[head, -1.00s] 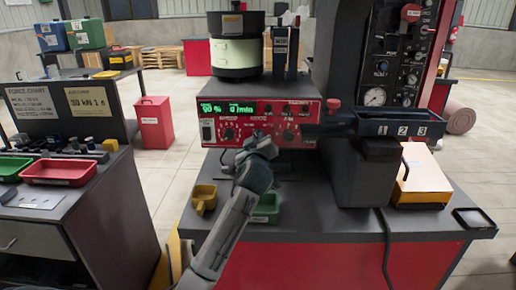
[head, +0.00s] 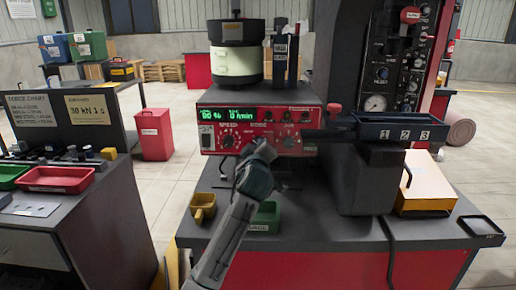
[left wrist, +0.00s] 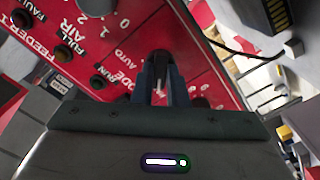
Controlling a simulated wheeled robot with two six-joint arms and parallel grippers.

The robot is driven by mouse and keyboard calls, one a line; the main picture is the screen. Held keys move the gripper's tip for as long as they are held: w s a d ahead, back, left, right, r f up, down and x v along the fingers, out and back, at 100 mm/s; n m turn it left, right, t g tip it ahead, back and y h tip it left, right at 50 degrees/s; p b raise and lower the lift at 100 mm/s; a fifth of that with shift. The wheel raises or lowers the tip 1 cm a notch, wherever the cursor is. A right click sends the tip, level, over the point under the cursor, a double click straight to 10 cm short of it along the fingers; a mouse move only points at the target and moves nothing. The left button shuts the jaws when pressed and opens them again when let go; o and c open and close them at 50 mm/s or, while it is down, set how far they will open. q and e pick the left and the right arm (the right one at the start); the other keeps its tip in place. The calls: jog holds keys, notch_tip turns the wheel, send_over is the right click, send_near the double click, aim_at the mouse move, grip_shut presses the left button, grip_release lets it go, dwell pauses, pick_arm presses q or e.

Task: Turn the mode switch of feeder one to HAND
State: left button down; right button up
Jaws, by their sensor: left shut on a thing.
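Feeder one is a red control box (head: 212,142) with a green lit display, under a dark and pale round bowl (head: 236,62). My left gripper (head: 264,148) is at the front of its panel, below the MODE lettering. In the left wrist view the gripper's fingers (left wrist: 160,84) are shut on the dark mode switch knob (left wrist: 160,62), on the red panel. The words MODE and AUTO show beside it. The fingers hide part of the knob and its other markings, so I cannot tell its setting. My right gripper is not in view.
Other knobs sit close by on the panel. A dark tray marked 1 2 3 (head: 400,129) juts out at the right. A yellow scoop (head: 203,206) and a green bin (head: 266,217) stand on the bench below. A red tray (head: 58,180) lies on the left bench.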

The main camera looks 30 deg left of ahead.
pick_arm(q)
jog(key=c, duration=1.4)
grip_release()
jog(key=shift+c, duration=0.2)
